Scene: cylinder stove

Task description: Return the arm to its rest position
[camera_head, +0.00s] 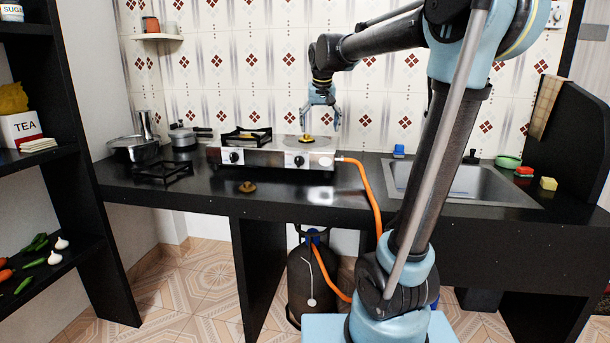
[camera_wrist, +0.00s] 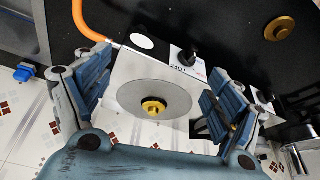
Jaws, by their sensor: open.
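My gripper (camera_head: 320,121) hangs fingers down above the right burner of the silver stove (camera_head: 280,155). Its two blue fingers are spread apart with nothing between them. In the wrist view my gripper (camera_wrist: 152,88) frames the round grey burner plate (camera_wrist: 178,95) with a small brass burner piece (camera_wrist: 153,107) at its middle. That brass piece also shows on the stove in the head view (camera_head: 305,138), below the fingers and apart from them. My arm is raised and bent over the counter toward the stove.
A brass burner cap (camera_head: 247,187) and a black grate (camera_head: 162,172) lie on the dark counter (camera_head: 215,196). Another grate (camera_head: 247,133) sits on the stove's left. An orange hose (camera_head: 368,190) runs down to a gas cylinder (camera_head: 314,277). A sink (camera_head: 460,182) is at right, pots (camera_head: 135,148) at left.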

